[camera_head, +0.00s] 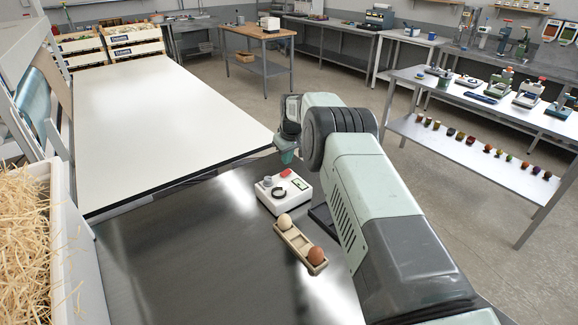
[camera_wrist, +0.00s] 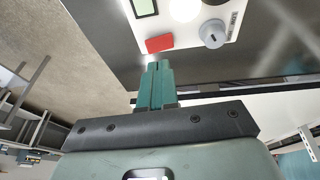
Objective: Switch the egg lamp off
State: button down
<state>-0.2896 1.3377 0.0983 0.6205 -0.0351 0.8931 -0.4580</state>
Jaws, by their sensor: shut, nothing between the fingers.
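The egg lamp (camera_head: 270,200) is a white box on the dark metal bench. It has a red switch (camera_head: 286,173), a grey knob (camera_head: 267,181), a black ring and a small green display. In the wrist view the red switch (camera_wrist: 160,44) lies just beyond my fingertips, with the grey knob (camera_wrist: 213,33) to its right. A bright white round area (camera_wrist: 185,8) shows at the top edge, apparently the lit lamp opening. My gripper (camera_wrist: 155,66) is shut and empty. In the head view my gripper (camera_head: 287,157) is just behind the box; contact with the switch cannot be told.
A tray (camera_head: 300,243) with a pale egg (camera_head: 284,222) and a brown egg (camera_head: 316,256) sits in front of the box, near my arm. A large white table (camera_head: 150,130) lies behind. A straw-filled bin (camera_head: 60,240) stands left. The bench's left part is clear.

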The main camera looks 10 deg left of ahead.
aim_at(288, 171)
jog(key=shift+w+d+f, duration=0.15)
jog(key=shift+f, duration=0.9)
jog(key=shift+w+d+f, duration=0.15)
jog(key=shift+f, duration=0.85)
